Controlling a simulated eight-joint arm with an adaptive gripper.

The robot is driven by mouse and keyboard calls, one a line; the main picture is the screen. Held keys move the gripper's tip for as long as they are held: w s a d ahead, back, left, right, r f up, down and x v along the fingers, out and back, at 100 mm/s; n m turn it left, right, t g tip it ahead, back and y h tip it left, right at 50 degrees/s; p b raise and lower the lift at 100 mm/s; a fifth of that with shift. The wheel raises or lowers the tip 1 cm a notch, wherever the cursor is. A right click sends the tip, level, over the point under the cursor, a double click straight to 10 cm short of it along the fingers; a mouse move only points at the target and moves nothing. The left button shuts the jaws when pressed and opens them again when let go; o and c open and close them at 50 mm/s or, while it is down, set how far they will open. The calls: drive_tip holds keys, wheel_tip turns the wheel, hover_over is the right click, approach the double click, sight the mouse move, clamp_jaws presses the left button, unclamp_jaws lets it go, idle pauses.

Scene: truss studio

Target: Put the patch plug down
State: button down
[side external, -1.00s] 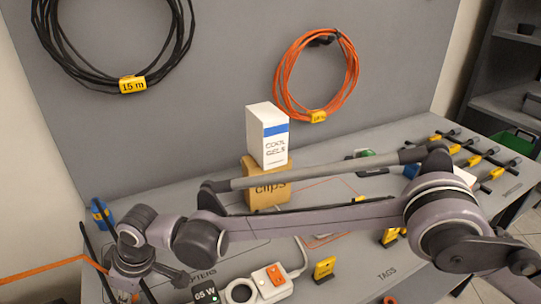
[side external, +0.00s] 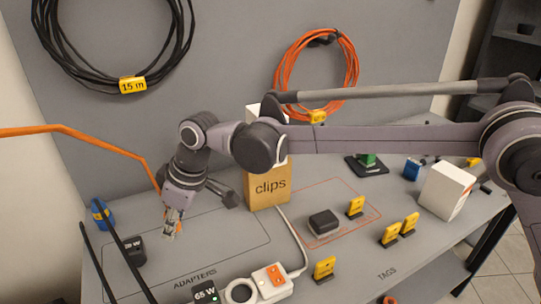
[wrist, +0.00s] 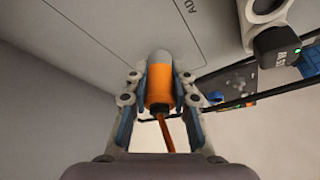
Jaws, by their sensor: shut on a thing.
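The patch plug (wrist: 160,86) is an orange cylinder with a pale grey tip and an orange cable at its rear. In the wrist view it sits between both fingers of my gripper (wrist: 161,78), which is shut on it. In the side view my gripper (side external: 172,224) points down over the outlined area marked ADAPTERS (side external: 220,250), with only a little orange showing at its fingers. The orange cable (side external: 75,133) runs from the left edge to behind my wrist. I cannot tell whether the plug's tip touches the table.
A 20 W adapter (side external: 133,251) stands left of my gripper, and a 65 W one (side external: 205,292) nearer the front. The clips box (side external: 268,188) and a power strip (side external: 272,281) are to the right. A bare patch of table (side external: 225,235) lies beside my gripper.

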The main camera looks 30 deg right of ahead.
drive_tip(key=w+d+m, duration=0.2)
drive_tip(key=w+d, duration=0.2)
drive_tip(key=d, duration=0.7)
hover_over(221, 236)
drive_tip(key=s+d, duration=0.1)
drive_tip(key=shift+t+h, duration=0.3)
wheel_tip(221, 236, down, 6)
drive_tip(key=shift+s+r, duration=0.1)
drive_tip(key=shift+f, duration=2.45)
drive_tip(key=c, duration=1.1)
unclamp_jaws()
drive_tip(key=shift+f, duration=0.1)
drive_tip(key=shift+c, duration=0.2)
